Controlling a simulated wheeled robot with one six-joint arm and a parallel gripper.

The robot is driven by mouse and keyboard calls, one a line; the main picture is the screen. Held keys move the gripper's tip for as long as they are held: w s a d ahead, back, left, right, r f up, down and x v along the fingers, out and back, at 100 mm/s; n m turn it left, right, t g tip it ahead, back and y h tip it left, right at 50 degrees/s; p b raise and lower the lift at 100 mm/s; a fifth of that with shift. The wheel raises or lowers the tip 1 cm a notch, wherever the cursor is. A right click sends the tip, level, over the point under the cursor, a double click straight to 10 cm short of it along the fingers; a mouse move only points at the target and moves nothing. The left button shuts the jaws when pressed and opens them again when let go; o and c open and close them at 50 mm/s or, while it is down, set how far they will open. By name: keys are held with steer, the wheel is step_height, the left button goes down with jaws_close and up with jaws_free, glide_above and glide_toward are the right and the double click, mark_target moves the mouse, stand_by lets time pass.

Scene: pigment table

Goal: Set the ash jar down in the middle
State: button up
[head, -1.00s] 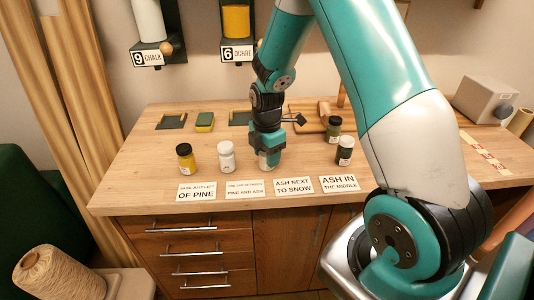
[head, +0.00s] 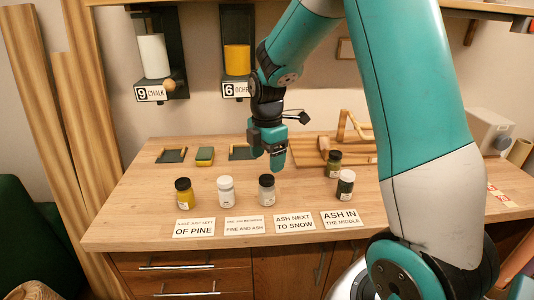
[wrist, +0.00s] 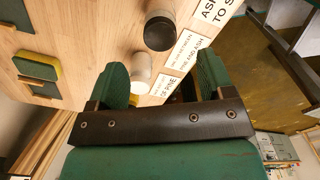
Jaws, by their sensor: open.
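The ash jar (head: 267,190), a grey jar with a black lid, stands upright on the wooden table (head: 130,205), right of the white-lidded jar (head: 225,190). In the wrist view my open fingers (wrist: 163,75) are apart with nothing held. The black lid (wrist: 160,30) of a jar, likely the ash jar, and the white-lidded jar (wrist: 141,72) show beyond them. A yellow jar (head: 184,194) stands at the left and a dark green jar (head: 345,186) at the right.
An olive green jar (head: 334,165) stands behind the dark green one. Printed cards, one reading "ASH IN THE MIDDLE" (head: 341,218), lie along the front edge. Small trays (head: 171,156), a sponge-like block (head: 205,156) and a wooden rack (head: 350,145) are at the back.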

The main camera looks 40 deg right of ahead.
steer(key=shift+r, duration=0.55)
steer(key=s+a+r+m+y, duration=0.1)
steer(key=s+a+r+m, duration=0.2)
steer(key=a, duration=0.4)
steer(key=s+a+r+m+y, duration=0.1)
steer(key=s+a+r+m, duration=0.15)
steer(key=s+a, duration=0.4)
steer(key=s+a+r+m+y, duration=0.2)
steer(key=s+a+m, duration=0.3)
steer(key=s+a, duration=0.4)
steer(key=s+r, duration=0.1)
steer(key=s, duration=0.2)
steer(key=shift+s, duration=0.35)
